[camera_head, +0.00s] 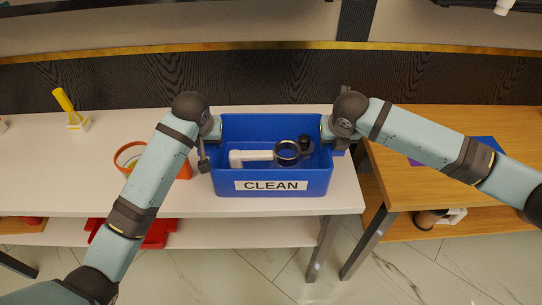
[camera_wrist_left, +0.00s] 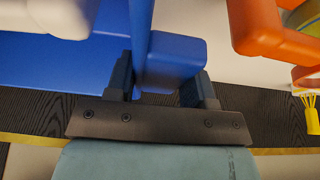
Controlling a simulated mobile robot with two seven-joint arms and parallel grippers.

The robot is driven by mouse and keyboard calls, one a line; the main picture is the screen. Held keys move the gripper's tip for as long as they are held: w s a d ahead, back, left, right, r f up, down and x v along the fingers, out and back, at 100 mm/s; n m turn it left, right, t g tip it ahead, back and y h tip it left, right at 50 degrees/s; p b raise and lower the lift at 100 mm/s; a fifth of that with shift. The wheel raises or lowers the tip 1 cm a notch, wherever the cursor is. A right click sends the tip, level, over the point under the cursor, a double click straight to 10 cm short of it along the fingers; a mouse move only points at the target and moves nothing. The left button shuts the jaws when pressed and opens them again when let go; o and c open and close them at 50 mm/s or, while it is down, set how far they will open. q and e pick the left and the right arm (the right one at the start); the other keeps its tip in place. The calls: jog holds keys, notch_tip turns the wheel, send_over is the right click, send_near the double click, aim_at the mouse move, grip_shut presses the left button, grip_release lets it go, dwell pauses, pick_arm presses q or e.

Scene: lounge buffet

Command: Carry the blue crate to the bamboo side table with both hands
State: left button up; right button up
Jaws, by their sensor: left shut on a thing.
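The blue crate (camera_head: 275,190), labelled CLEAN, is upright over the right end of the white table; I cannot tell whether it touches the top. It holds a white-handled item with a dark ring (camera_head: 287,153) and a small black item (camera_head: 305,144). My left gripper (camera_head: 208,150) is at the crate's left side. In the left wrist view my left gripper (camera_wrist_left: 163,85) is shut on a blue grip (camera_wrist_left: 172,62) on the crate's side. My right gripper (camera_head: 335,135) is at the crate's right side, its fingers mostly hidden. The bamboo side table (camera_head: 410,185) stands to the right.
The white table (camera_head: 80,190) carries an orange container (camera_head: 130,155) left of the crate and a yellow-handled brush (camera_head: 68,108). A blue and purple flat thing (camera_head: 483,148) lies on the bamboo table, partly behind my right arm. A narrow gap separates the tables.

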pick_arm(q)
jog(key=shift+w+r, duration=0.1)
jog(key=shift+r, duration=0.05)
pick_arm(e)
jog(key=shift+w+r, duration=0.1)
jog(key=shift+r, duration=0.05)
